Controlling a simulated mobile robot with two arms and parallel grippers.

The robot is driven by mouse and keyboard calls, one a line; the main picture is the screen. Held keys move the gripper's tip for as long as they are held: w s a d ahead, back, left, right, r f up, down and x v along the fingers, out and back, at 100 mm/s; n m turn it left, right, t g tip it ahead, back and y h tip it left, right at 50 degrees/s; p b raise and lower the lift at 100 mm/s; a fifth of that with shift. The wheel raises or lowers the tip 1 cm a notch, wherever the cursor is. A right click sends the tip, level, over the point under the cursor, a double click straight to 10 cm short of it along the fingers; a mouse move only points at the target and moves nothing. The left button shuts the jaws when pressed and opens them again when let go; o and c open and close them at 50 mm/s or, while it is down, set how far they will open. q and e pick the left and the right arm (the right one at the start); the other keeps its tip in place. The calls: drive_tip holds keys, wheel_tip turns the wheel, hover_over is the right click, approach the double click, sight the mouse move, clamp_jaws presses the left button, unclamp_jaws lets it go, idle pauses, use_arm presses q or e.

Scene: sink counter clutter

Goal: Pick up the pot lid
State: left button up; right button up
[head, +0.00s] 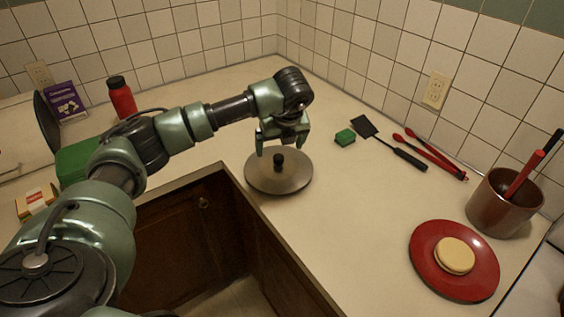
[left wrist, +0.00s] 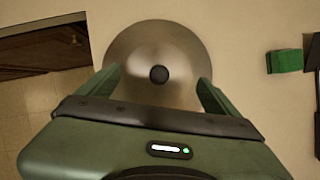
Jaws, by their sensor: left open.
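The pot lid (head: 290,181) is a round grey metal disc with a small black knob (head: 278,160) at its centre. It lies flat on the counter near the inner corner edge. My left gripper (head: 280,150) points down above the lid, its two fingers apart on either side of the knob. In the left wrist view the lid (left wrist: 158,42) shows beyond the open fingers (left wrist: 158,88), with the knob (left wrist: 159,74) between them and nothing held. I cannot tell whether the fingertips touch the lid. My right gripper is not in view.
A green block (head: 345,137), a black spatula (head: 390,142) and red utensils (head: 437,156) lie right of the lid. A red plate (head: 425,262) with a round bun-like item and a brown crock (head: 490,205) stand further right. A red bottle (head: 122,97) stands behind my arm.

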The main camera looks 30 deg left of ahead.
sight(278, 157)
use_arm(q)
drive_tip(key=shift+s+a+f+p, duration=0.15)
drive_tip(key=shift+a+f+p, duration=0.1)
drive_tip(key=shift+f+p, duration=0.5)
drive_tip(key=shift+p+x, duration=0.4)
drive_tip(key=shift+x, duration=0.5)
drive_tip(key=x, duration=0.2)
drive_tip(key=shift+w+d+f, duration=0.2)
drive_tip(key=shift+f, duration=0.1)
drive_tip(key=shift+s, duration=0.15)
clamp_jaws()
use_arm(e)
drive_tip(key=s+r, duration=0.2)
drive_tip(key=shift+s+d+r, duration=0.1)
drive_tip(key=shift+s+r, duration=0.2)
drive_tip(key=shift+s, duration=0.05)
